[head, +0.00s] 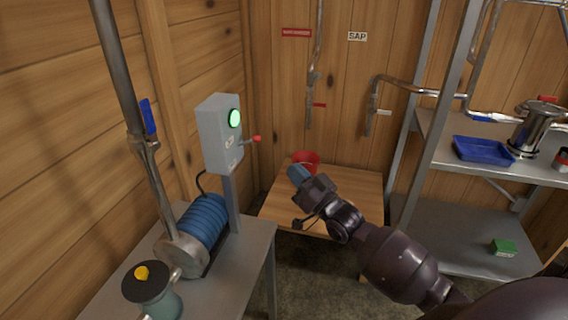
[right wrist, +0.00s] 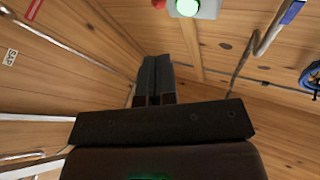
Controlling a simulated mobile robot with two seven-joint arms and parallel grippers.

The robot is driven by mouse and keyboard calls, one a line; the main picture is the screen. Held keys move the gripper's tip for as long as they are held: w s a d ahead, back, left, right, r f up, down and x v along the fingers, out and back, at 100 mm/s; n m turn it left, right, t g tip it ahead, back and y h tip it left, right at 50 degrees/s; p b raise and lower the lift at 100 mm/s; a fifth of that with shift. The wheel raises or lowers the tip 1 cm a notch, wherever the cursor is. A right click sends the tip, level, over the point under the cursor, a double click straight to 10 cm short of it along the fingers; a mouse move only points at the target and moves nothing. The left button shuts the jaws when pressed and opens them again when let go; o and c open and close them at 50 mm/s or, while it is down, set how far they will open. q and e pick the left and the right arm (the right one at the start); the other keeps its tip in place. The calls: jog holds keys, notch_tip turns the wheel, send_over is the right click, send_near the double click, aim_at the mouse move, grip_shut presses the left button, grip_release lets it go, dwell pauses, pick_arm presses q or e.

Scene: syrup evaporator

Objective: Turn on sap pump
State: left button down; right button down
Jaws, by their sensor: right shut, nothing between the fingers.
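The grey switch box (head: 220,140) stands on a post above the sap pump with its blue motor (head: 203,220). Its round green light (head: 234,118) glows. A lever with a red knob (head: 257,139) sticks out from the box's right side. In the right wrist view the green light (right wrist: 187,7) and part of the red knob (right wrist: 158,3) show at the top edge. My right gripper (head: 298,173) is shut and empty, below and to the right of the lever, apart from it. Its closed fingers (right wrist: 155,75) show in the wrist view. My left gripper is out of view.
A red bucket (head: 306,160) stands on a wooden table (head: 345,190) behind my right gripper. A pipe with a blue-handled valve (head: 148,118) rises at left. Metal shelves (head: 460,225) at right hold a blue tray (head: 483,150) and a steel pot (head: 535,128).

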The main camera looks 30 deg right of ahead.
jog(key=shift+r+v, duration=0.15)
jog(key=shift+v, duration=0.7)
jog(key=shift+r+v, duration=0.2)
jog(key=shift+v, duration=0.7)
jog(key=s+a+f+n+g+h, duration=0.1)
jog(key=s+a+f+n+g, duration=0.15)
jog(key=f, duration=0.45)
jog(key=s+a+f+n+g+h, duration=0.1)
jog(key=s+f+g+h, duration=0.1)
jog(key=f+g, duration=0.3)
jog(key=s+a+f+m+g+h, duration=0.1)
jog(key=s+a+f, duration=0.1)
jog(key=s+f, duration=0.5)
jog(key=s+a+f+m+g, duration=0.1)
jog(key=s+a+f+g, duration=0.1)
jog(key=s+f, duration=0.4)
jog(key=s, duration=0.3)
jog(key=shift+s+a+f+h, duration=0.3)
jog(key=shift+a+f+h, duration=0.05)
jog(key=shift+a+h, duration=0.05)
